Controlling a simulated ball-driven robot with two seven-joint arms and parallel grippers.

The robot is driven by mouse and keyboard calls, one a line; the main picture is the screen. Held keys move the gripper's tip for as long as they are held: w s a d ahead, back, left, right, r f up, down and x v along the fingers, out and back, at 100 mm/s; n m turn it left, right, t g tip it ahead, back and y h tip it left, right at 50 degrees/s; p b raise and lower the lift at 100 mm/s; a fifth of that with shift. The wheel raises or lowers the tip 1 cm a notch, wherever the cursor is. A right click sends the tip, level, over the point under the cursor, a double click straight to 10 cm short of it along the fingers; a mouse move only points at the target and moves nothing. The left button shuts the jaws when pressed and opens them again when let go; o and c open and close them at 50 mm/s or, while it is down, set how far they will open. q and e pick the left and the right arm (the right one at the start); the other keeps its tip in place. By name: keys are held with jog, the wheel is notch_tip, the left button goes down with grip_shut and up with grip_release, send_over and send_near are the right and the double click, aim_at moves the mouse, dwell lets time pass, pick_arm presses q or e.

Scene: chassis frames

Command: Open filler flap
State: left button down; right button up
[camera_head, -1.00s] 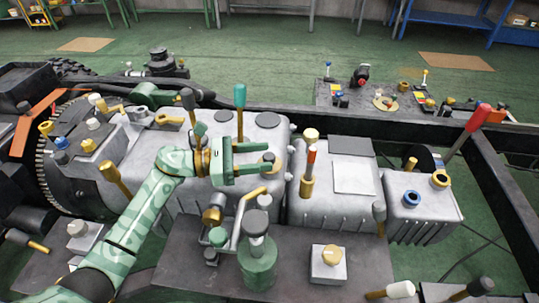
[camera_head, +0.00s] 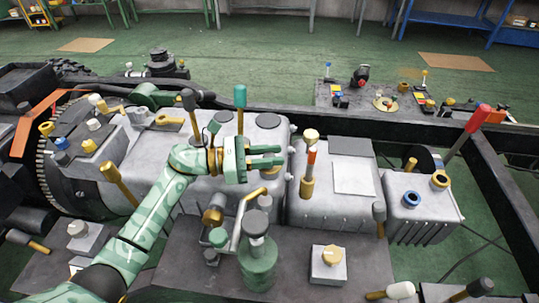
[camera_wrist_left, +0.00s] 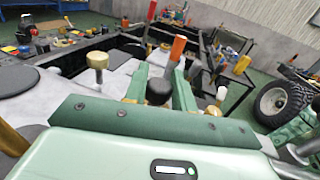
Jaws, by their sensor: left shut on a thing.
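My left gripper (camera_head: 270,155) reaches from the left over the grey metal housing, its two green fingers pointing right. It is shut on a dark rounded knob, which shows between the fingers in the left wrist view (camera_wrist_left: 158,92). In the head view the fingers mostly hide the knob. A tan round part (camera_head: 266,173) shows just below the fingers; I cannot tell for sure whether it is the filler flap or its seat. My right gripper is not in view.
A green-topped lever (camera_head: 240,97) stands behind the gripper. A cream knob (camera_head: 311,136) and an orange-tipped lever (camera_head: 311,157) stand to its right. A green bottle-like part (camera_head: 258,262) and a bent pipe (camera_head: 237,222) are in front. Open air is above the housing.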

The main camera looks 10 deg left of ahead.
pick_arm(q)
jog(key=n, duration=0.1)
jog(key=w+r+n+y, duration=0.1)
jog(key=shift+w+n+p, duration=0.25)
jog(key=shift+n+p, duration=0.05)
jog(key=shift+n, duration=0.1)
jog(key=shift+w+r+n+g, duration=0.15)
jog(key=shift+w+n+g, duration=0.55)
jog(key=shift+n, duration=0.8)
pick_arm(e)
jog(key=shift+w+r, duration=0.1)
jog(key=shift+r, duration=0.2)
pick_arm(q)
jog(key=shift+w+y, duration=0.1)
jog(key=shift+y, duration=0.2)
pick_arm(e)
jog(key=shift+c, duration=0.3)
